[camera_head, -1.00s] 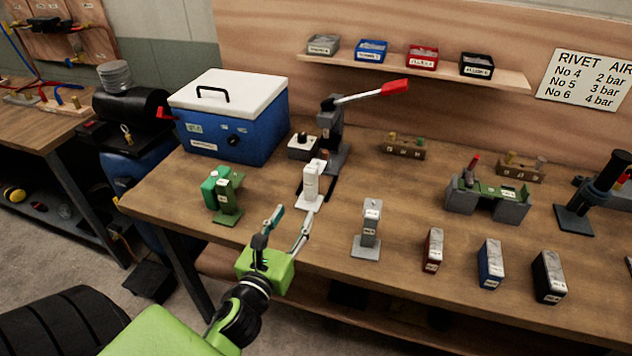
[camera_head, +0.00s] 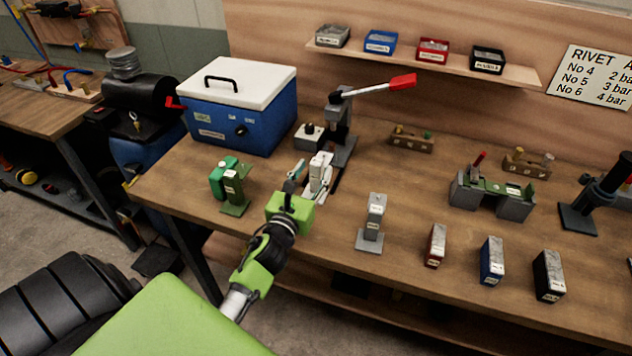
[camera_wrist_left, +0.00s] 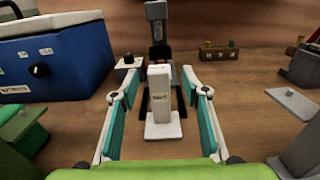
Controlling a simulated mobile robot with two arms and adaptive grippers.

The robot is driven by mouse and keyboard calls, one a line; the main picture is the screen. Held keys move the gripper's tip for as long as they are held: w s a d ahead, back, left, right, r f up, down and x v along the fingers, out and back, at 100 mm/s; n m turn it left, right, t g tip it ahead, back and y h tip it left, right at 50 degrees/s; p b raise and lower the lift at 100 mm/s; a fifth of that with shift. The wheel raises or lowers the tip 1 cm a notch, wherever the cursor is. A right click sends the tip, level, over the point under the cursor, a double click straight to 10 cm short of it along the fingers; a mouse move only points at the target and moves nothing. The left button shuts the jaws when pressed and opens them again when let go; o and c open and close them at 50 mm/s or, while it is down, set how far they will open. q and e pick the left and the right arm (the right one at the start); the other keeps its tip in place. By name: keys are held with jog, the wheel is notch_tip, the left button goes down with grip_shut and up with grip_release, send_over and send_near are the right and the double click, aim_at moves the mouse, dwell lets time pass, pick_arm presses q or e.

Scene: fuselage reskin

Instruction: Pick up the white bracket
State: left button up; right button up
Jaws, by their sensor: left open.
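The white bracket (camera_head: 319,172) stands upright on the wooden workbench, in front of the press with the red-handled lever. In the left wrist view the white bracket (camera_wrist_left: 159,96) is in the middle, its flat foot on the bench. My left gripper (camera_head: 303,172) is open at the bracket. In the left wrist view the fingers of my left gripper (camera_wrist_left: 158,115) with teal pads stand apart on either side of the bracket, with a gap on both sides. In the head view the fingers partly cover the bracket's lower left. My right gripper is not in view.
A green bracket (camera_head: 235,190) stands left of my gripper and a grey bracket (camera_head: 372,222) to the right. The lever press (camera_head: 341,128) is close behind. A blue box with a white lid (camera_head: 238,112) is at the back left. Red, blue and black blocks line the front right.

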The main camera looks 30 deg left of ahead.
aim_at(315, 166)
pick_arm(q)
jog(key=x, duration=0.3)
jog(key=shift+w+a+f+p, duration=0.1)
jog(key=shift+w+a+p, duration=0.1)
jog(key=shift+w+p, duration=0.1)
jog(key=shift+s, duration=0.1)
grip_shut()
jog(key=shift+r, duration=0.2)
